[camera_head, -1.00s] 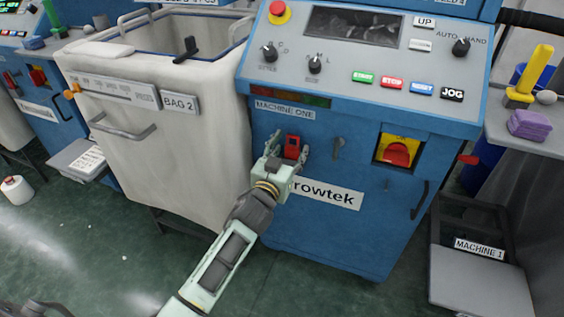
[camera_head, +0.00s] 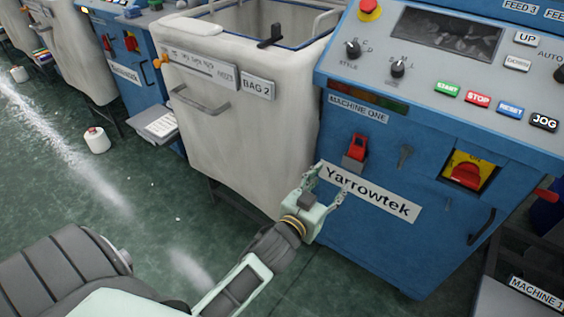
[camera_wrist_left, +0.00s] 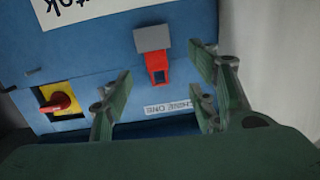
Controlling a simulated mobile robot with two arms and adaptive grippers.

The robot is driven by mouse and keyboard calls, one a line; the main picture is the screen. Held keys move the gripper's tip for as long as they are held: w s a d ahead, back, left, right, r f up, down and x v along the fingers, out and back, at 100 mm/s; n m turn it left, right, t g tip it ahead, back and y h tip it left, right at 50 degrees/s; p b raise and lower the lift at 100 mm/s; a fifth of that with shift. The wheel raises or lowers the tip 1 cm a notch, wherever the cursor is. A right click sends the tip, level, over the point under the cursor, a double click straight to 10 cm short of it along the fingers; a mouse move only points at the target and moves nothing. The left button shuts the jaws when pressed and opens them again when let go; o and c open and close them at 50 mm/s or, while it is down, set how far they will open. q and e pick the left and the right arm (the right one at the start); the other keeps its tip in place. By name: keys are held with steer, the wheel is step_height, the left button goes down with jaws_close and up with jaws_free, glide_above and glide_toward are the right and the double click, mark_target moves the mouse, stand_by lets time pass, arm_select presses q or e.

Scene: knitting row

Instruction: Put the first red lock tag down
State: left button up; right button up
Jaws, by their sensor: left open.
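The red lock tag (camera_head: 358,146) sits at a small grey holder (camera_head: 352,164) on the blue front of Machine One, above the Yarrowtek label. My left gripper (camera_head: 328,181) is open and empty, just below the tag and apart from it, in front of the label's left end. In the left wrist view the red tag (camera_wrist_left: 157,70) and its grey holder (camera_wrist_left: 152,38) show beyond the spread fingers (camera_wrist_left: 162,76), with nothing between them. My right gripper is not in view.
The yellow-backed red switch (camera_head: 467,173) and a dark handle (camera_head: 481,226) are on the machine's front to the right. The white bag bin (camera_head: 245,135) labelled BAG 2 stands close on the left. A white cone (camera_head: 97,140) is on the green floor, which is otherwise mostly open.

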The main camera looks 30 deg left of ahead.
arm_select(q)
steer(key=s+a+f+g, duration=0.1)
steer(key=s+f+g, duration=0.4)
steer(key=f, duration=0.4)
steer(key=s+f+g, duration=0.3)
steer(key=s+f, duration=0.5)
steer(key=f, duration=0.2)
steer(key=s+d+f+g, duration=0.1)
steer(key=s+f+g, duration=0.2)
steer(key=s, duration=0.4)
steer(key=s+d+f+m+g, duration=0.1)
steer(key=s+f+g, duration=0.1)
steer(key=s+f, duration=0.2)
steer(key=s, duration=0.3)
steer(key=shift+s+f+g, duration=0.2)
steer(key=shift+f+g, duration=0.15)
steer(key=shift+g, duration=0.05)
